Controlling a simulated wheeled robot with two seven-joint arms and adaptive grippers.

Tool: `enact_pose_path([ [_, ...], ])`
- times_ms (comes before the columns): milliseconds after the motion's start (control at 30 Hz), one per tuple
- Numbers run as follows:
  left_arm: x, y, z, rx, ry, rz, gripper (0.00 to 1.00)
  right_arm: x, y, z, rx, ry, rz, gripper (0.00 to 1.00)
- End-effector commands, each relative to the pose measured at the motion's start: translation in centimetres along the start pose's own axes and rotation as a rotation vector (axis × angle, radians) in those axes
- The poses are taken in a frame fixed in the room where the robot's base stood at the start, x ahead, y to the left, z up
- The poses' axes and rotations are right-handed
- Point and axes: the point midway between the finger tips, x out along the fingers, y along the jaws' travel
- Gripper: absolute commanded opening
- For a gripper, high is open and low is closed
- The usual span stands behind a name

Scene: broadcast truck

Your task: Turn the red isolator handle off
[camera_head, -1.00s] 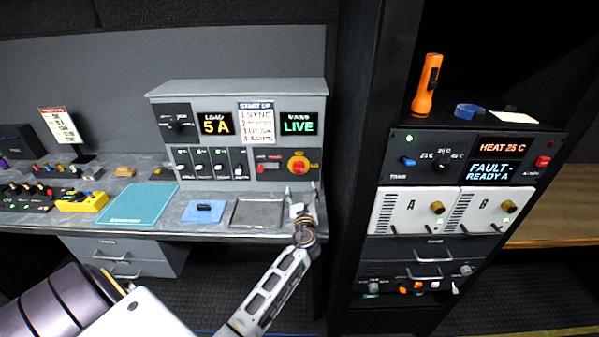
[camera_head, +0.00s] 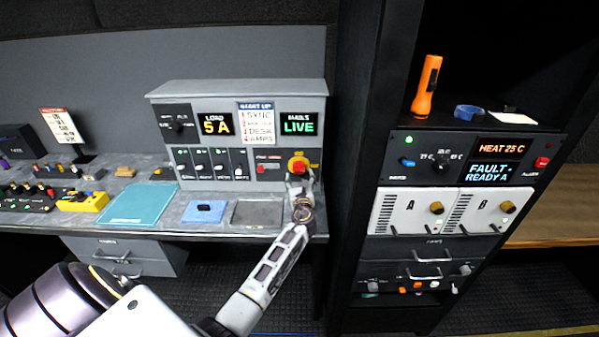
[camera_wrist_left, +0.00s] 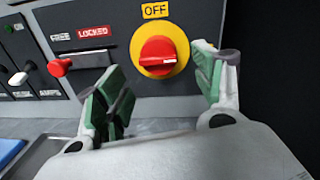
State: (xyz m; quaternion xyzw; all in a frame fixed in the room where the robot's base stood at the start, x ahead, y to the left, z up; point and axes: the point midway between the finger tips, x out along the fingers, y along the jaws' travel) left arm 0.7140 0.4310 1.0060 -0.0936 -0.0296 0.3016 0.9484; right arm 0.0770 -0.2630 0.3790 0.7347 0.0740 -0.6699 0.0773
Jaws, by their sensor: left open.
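The red isolator handle (camera_wrist_left: 158,56) sits on a round yellow plate (camera_wrist_left: 178,38) under an OFF label (camera_wrist_left: 155,11) in the left wrist view. A white mark on it points right, toward a label that is partly hidden. In the head view the handle (camera_head: 298,163) is at the panel's lower right. My left gripper (camera_wrist_left: 160,92) is open, its green-padded fingers on either side of the handle and a little below it, apart from it. In the head view my left gripper (camera_head: 299,183) is just below the handle. My right gripper is not in view.
Left of the handle is a small red knob (camera_wrist_left: 60,67) by FREE and LOCKED labels. The panel shows 5 A (camera_head: 216,124) and LIVE (camera_head: 298,124). A black rack (camera_head: 360,220) stands close on the right. A grey tray (camera_head: 257,212) lies on the desk below.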

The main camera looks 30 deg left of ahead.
Motion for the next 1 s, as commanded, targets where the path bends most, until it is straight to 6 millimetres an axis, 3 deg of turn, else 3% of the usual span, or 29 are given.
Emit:
enact_pose_path([
  [500,4.5,0.0,0.0,0.001,-0.001,0.001,0.68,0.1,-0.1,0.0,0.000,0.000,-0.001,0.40],
  [1000,5.4,0.0,0.0,0.001,0.000,0.000,0.68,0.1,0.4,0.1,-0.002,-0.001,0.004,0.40],
])
